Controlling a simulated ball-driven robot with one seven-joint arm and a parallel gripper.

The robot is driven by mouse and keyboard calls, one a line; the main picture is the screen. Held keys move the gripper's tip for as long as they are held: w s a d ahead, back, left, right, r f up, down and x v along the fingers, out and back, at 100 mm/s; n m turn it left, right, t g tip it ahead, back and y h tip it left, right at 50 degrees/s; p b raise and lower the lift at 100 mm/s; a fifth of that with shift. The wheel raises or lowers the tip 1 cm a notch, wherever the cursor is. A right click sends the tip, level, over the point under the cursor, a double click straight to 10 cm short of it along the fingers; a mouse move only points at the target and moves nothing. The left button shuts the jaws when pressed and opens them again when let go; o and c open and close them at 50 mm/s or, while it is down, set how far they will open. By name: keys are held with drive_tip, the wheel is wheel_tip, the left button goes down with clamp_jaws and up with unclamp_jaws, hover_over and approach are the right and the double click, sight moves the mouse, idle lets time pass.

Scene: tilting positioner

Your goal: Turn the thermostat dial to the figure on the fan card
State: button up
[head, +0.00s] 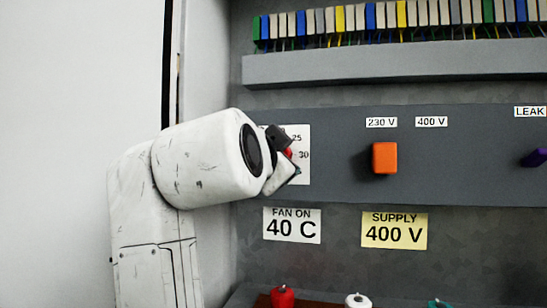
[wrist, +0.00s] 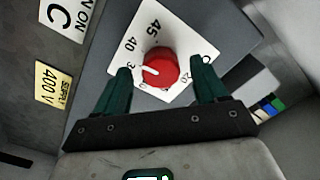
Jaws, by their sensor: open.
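The fan card (head: 292,226) reads "FAN ON 40 C" and hangs below the thermostat's white scale plate (head: 304,172); part of the card shows in the wrist view (wrist: 68,18). My gripper (head: 284,158) hides most of the dial in the head view. In the wrist view the red thermostat dial (wrist: 166,64) sits on the plate, its white pointer towards a partly hidden figure beginning with 3, beside the 40. My gripper (wrist: 163,68) is open, one dark green finger on each side of the dial, with gaps visible. Whether the tips reach dial depth is unclear.
An orange switch (head: 384,158) between 230 V and 400 V labels stands to the right. A yellow supply card (head: 394,231) reads 400 V. A purple knob (head: 536,158) is at the far right. A grey ledge (head: 400,67) runs above; red (head: 282,298) and white (head: 357,300) parts sit below.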

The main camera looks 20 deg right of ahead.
drive_tip(key=b+v, duration=0.1)
drive_tip(key=v, duration=0.9)
drive_tip(key=shift+s+a, duration=0.25)
